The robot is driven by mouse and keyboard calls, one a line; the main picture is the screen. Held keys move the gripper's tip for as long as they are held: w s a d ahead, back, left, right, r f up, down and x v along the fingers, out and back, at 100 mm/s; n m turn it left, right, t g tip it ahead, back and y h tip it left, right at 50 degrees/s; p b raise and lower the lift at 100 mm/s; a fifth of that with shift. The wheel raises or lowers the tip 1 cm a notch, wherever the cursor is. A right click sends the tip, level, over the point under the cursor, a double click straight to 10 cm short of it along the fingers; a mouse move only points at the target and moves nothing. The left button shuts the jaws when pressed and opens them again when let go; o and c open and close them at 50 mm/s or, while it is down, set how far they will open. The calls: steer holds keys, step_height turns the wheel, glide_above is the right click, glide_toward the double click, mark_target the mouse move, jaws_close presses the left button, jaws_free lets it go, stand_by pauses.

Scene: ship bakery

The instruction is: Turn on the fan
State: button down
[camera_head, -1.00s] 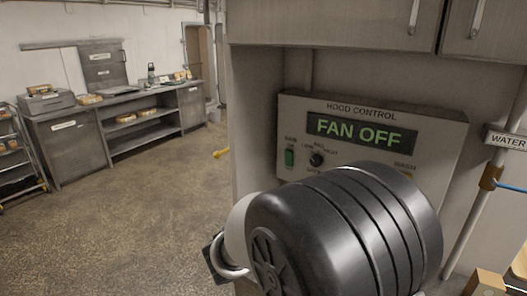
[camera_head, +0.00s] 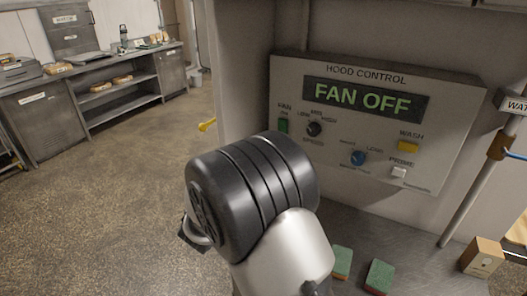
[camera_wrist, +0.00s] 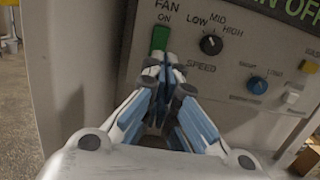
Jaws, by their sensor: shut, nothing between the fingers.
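The hood control panel (camera_head: 350,82) is a beige box on the wall, and its display (camera_head: 366,98) reads FAN OFF. The green fan switch (camera_head: 283,126), marked ON, is at the panel's left, with the black speed knob (camera_head: 314,129) to its right. In the wrist view the green switch (camera_wrist: 160,39) stands just beyond the tips of my gripper (camera_wrist: 158,68). The gripper is shut and empty, with its tips at the switch's lower end; I cannot tell whether they touch it. In the head view my arm hides the gripper.
The panel also has a yellow wash button (camera_head: 409,146), a blue knob (camera_head: 358,158) and a white button (camera_head: 399,172). Below lie green sponges (camera_head: 379,277) and a small box (camera_head: 482,256) on a metal counter. A pipe (camera_head: 470,205) runs at the right.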

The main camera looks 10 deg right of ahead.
mark_target(282, 127)
steer(key=b+x, duration=0.2)
steer(key=x, duration=1)
steer(key=shift+w+d, duration=0.1)
steer(key=shift+w, duration=0.05)
